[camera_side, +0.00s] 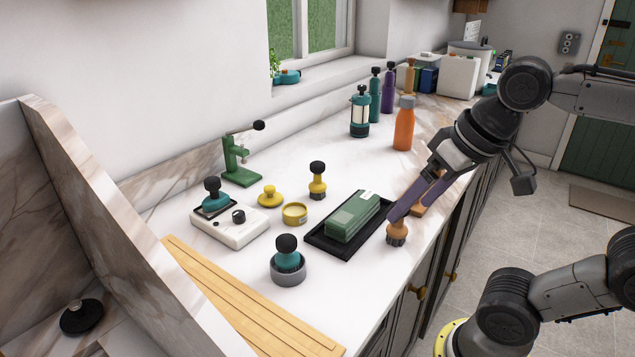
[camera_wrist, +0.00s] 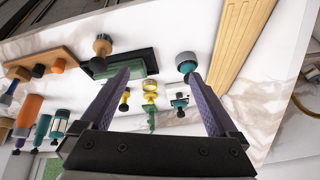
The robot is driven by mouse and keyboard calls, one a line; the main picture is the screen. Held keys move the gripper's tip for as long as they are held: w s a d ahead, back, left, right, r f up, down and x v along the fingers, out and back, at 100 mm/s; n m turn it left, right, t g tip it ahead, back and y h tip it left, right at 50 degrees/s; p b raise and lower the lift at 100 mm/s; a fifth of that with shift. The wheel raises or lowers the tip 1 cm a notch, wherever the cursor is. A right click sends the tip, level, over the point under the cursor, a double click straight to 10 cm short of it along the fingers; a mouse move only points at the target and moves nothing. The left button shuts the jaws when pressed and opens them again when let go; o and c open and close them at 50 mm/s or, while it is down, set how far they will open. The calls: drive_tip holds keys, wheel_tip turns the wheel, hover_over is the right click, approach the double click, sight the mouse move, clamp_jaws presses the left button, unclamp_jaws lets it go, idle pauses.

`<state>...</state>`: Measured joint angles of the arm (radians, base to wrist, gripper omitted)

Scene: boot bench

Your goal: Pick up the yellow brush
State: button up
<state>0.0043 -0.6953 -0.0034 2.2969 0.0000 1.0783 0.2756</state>
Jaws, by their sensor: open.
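The yellow brush (camera_side: 317,186) stands upright on the white marble counter, behind the black tray, with a round black knob on top. In the wrist view the yellow brush (camera_wrist: 126,96) shows small, just to the right of the left finger. My gripper (camera_side: 408,206) is open and empty at the counter's front, right of the tray and well apart from the yellow brush. One purple fingertip appears just above or in front of a brown brush; contact cannot be told. In the wrist view both fingers of my gripper (camera_wrist: 158,75) are spread wide.
A green box (camera_side: 354,216) lies on the black tray (camera_side: 322,241). Near the yellow brush are a yellow tin (camera_side: 295,214) and yellow lid (camera_side: 270,197). The brown brush (camera_side: 397,234), teal brush (camera_side: 287,258), white scale (camera_side: 230,226), green press (camera_side: 238,168) and orange bottle (camera_side: 404,127) stand around.

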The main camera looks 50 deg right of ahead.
drive_tip(key=w+d+r+m+g, duration=0.1)
drive_tip(key=w+d+r+m, duration=0.1)
drive_tip(key=w+r+m, duration=0.55)
drive_tip(key=w+d+r+g, duration=0.1)
drive_tip(key=w+d+r, duration=0.15)
drive_tip(key=w, duration=0.45)
drive_tip(key=w+d+r+g, duration=0.1)
drive_tip(key=w+d, duration=0.2)
drive_tip(key=w, duration=0.4)
drive_tip(key=w+d+f+m, duration=0.1)
drive_tip(key=w+d+f, duration=0.2)
drive_tip(key=d+f, duration=0.1)
drive_tip(key=w+d+f+m+g, duration=0.1)
drive_tip(key=w+d+f, duration=0.3)
drive_tip(key=f, duration=0.1)
drive_tip(key=w+d+f+m+g, duration=0.1)
drive_tip(key=w+d+f, duration=0.3)
drive_tip(key=f, duration=0.1)
drive_tip(key=shift+w+f+m, duration=0.1)
drive_tip(key=shift+f+m, duration=0.25)
hover_over(318, 185)
drive_tip(key=f, duration=0.6)
drive_tip(key=shift+w+d+f, duration=0.2)
drive_tip(key=shift+d+f, duration=0.2)
drive_tip(key=shift+w+f, duration=0.1)
drive_tip(key=shift+f, duration=2.85)
